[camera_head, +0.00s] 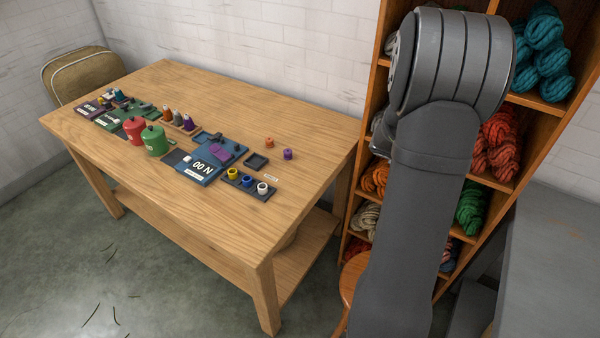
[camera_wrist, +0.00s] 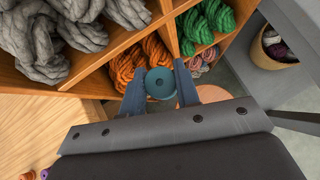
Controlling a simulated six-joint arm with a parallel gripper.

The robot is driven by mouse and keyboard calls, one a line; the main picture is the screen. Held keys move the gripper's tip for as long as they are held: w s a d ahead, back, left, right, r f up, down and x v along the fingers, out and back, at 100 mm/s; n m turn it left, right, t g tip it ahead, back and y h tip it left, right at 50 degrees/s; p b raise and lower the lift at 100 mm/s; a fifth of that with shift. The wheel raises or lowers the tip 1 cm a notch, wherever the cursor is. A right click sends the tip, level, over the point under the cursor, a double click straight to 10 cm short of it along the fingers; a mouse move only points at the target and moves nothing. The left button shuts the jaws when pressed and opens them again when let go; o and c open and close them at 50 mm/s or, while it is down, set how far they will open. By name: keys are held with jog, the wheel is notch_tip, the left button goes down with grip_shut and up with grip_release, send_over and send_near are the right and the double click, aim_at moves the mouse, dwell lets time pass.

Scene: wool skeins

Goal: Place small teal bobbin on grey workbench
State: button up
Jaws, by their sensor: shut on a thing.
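The small teal bobbin (camera_wrist: 160,82) is between the two fingers of my gripper (camera_wrist: 159,88) in the wrist view. The gripper is shut on it and holds it in the air, in front of the wool shelf as seen from the wrist. The grey workbench (camera_head: 553,235) stands at the lower right of the head view, right of my arm. The part of its top that shows is bare.
A wooden table (camera_head: 310,165) on the left carries several spools, tins and trays. A wooden shelf (camera_head: 377,70) with wool skeins stands behind my arm. A round wooden stool (camera_head: 353,278) is partly hidden. A basket (camera_wrist: 270,52) of wool shows in the wrist view.

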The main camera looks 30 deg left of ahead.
jog(key=s+a+f, duration=0.2)
jog(key=s+a, duration=0.1)
jog(key=a, duration=0.8)
jog(key=s+a+f, duration=0.1)
jog(key=s+a, duration=0.1)
jog(key=a, duration=0.9)
jog(key=shift+s+a+f+m, duration=0.25)
jog(key=shift+s+f+m, duration=0.05)
jog(key=shift+s+f, duration=0.1)
jog(key=a+f, duration=0.2)
jog(key=a, duration=0.1)
jog(key=s+a+f, duration=0.1)
jog(key=a+f, duration=0.1)
jog(key=a, duration=0.2)
jog(key=a+f, duration=0.2)
jog(key=a, duration=0.2)
jog(key=shift+s+a+f, duration=0.1)
jog(key=shift+s+f, duration=0.3)
jog(key=shift+a+f, duration=0.1)
jog(key=shift+f, duration=1.75)
